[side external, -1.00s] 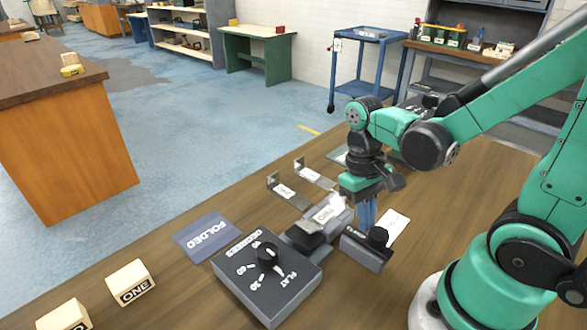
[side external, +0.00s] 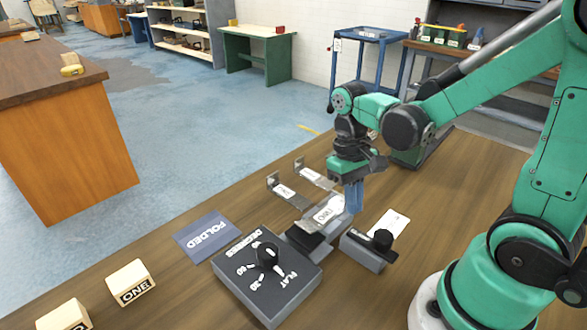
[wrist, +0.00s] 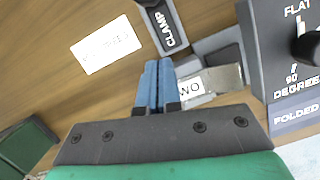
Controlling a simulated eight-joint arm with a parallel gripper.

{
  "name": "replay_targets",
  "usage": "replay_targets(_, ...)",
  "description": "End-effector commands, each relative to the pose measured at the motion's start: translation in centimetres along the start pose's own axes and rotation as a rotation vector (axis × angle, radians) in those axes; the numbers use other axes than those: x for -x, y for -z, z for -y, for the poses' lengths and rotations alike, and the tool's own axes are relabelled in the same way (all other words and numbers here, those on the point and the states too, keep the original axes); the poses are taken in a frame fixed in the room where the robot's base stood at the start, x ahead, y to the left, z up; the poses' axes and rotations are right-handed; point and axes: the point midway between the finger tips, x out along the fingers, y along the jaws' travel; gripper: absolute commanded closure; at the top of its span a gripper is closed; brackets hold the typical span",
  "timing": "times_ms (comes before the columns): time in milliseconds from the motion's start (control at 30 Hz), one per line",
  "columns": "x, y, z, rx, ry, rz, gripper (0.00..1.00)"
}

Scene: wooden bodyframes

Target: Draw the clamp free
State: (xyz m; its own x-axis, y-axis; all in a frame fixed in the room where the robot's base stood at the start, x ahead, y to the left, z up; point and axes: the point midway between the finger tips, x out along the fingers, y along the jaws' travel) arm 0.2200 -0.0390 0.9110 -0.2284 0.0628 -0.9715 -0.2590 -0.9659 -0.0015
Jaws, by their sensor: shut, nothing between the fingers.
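The clamp (side external: 366,252) is a dark grey block with a black knob, on the bench to the right of the bending rig (side external: 305,236). Its CLAMP label shows in the wrist view (wrist: 167,30). A metal strip labelled TWO (side external: 328,212) lies with one end at the rig; it also shows in the wrist view (wrist: 222,79). My gripper (side external: 354,211) has blue fingers, shut and empty. It points down behind the clamp, close to the strip's far end. In the wrist view, the fingertips (wrist: 155,62) show between the white card and strip TWO, apart from the clamp.
A dial box (side external: 268,282) marked FLAT and DEGREES stands in front. A FOLDED mat (side external: 207,236) lies left of it. Two bent strips (side external: 287,192) lie behind. Wooden blocks (side external: 130,284) sit at front left.

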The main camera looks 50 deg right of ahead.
Motion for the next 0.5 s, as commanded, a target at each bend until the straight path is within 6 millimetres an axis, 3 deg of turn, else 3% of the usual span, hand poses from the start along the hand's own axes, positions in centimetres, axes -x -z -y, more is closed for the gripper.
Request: replay_targets(500,7.5,0.0,0.0,0.0,0.0,-0.001,1.0)
